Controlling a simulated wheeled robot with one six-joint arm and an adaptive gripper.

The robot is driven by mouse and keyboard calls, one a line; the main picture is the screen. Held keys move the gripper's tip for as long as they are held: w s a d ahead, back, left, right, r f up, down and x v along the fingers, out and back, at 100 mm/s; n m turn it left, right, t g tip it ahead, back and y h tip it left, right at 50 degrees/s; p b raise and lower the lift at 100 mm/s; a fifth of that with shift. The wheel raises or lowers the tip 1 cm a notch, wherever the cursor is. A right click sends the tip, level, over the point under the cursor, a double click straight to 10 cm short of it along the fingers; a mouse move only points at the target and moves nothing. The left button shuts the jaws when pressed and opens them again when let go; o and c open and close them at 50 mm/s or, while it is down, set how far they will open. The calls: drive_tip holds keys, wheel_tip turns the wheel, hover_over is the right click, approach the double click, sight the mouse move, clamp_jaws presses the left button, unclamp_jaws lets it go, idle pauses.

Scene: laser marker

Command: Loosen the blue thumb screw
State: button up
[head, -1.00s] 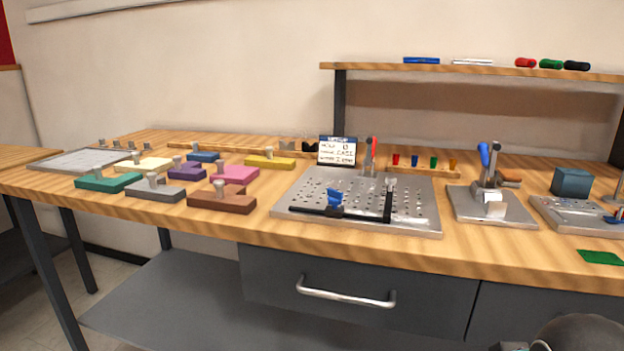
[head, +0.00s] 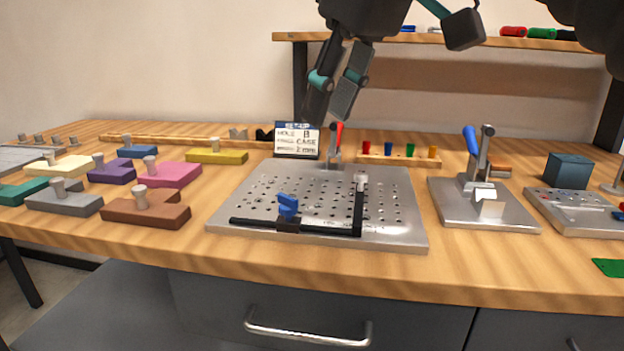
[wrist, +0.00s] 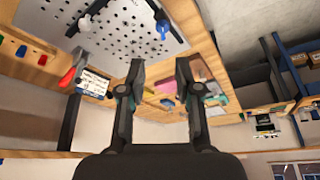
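The blue thumb screw (head: 288,205) stands on a black slider on the black rail (head: 330,231) at the front of the perforated metal plate (head: 240,206). It also shows in the wrist view (wrist: 162,29), near the top, beyond my fingertips. My gripper (head: 335,98) hangs in the air above the back of the plate, well apart from the screw. In the wrist view my gripper's two fingers (wrist: 158,85) are spread with nothing between them. A black upright bar (head: 359,208) crosses the plate right of the screw.
A red-handled clamp (head: 337,140) and a setup card (head: 297,142) stand behind the plate. A blue-handled clamp (head: 473,145) on its own base is at the right. Coloured blocks (head: 147,207) lie at the left. A shelf (head: 430,40) is above.

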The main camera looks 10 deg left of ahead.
sight(289, 197)
drive_tip(key=b+x, duration=0.1)
drive_tip(key=x, duration=0.3)
drive_tip(key=b+x, duration=0.1)
drive_tip(key=x, duration=0.4)
drive_tip(key=a+b+x, duration=0.1)
drive_tip(key=b+x, duration=0.1)
drive_tip(key=x, duration=0.2)
clamp_jaws()
